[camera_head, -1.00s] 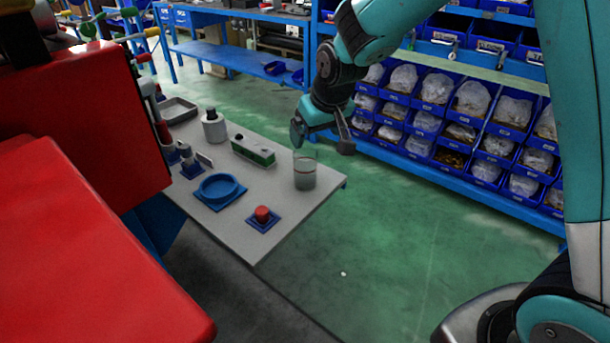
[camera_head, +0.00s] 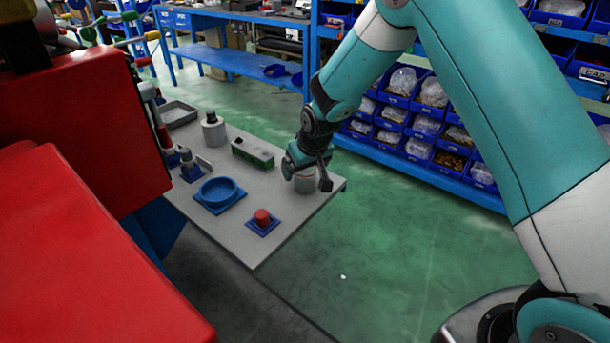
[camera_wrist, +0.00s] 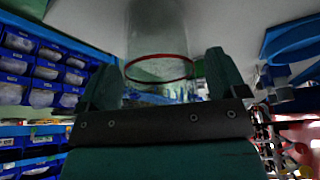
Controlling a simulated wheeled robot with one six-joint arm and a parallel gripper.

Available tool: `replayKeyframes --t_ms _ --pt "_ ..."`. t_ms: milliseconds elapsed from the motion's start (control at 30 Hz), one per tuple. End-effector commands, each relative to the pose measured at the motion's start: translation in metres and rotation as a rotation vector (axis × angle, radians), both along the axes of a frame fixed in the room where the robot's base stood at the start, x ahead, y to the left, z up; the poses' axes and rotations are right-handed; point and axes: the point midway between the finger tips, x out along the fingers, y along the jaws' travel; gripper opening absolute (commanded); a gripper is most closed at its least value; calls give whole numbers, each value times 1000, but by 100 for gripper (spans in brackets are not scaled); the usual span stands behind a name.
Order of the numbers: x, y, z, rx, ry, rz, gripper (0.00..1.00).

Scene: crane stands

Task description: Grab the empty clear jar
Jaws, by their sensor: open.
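The clear jar (camera_head: 306,184) stands upright near the right corner of the grey table. In the head view my gripper (camera_head: 297,172) is low at the jar and hides much of it. In the wrist view the clear jar (camera_wrist: 158,50) with a thin red ring lies between the two fingers of my gripper (camera_wrist: 165,80). The fingers are apart, one on each side of the jar. I cannot tell whether either finger touches it.
On the grey table (camera_head: 240,235) are a blue round dish (camera_head: 219,205), a red knob on a blue base (camera_head: 262,217), a green-and-white box (camera_head: 253,153) and a white bottle (camera_head: 213,130). A shelf of blue bins (camera_head: 420,148) stands behind.

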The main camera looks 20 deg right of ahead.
Motion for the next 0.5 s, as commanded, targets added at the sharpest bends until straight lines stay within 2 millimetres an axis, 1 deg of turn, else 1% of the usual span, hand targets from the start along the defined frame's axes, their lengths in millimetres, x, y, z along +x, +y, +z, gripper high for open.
replayKeyframes --t_ms 133,167,200,267,300,367,500 --pt "0 0 0 0 -1 0 91" --pt "0 0 0 0 -1 0 84" --pt "0 0 1 0 -1 0 75" --pt "0 0 1 0 -1 0 61" --pt "0 0 1 0 -1 0 52" --pt "0 0 1 0 -1 0 38" --pt "0 0 1 0 -1 0 37"
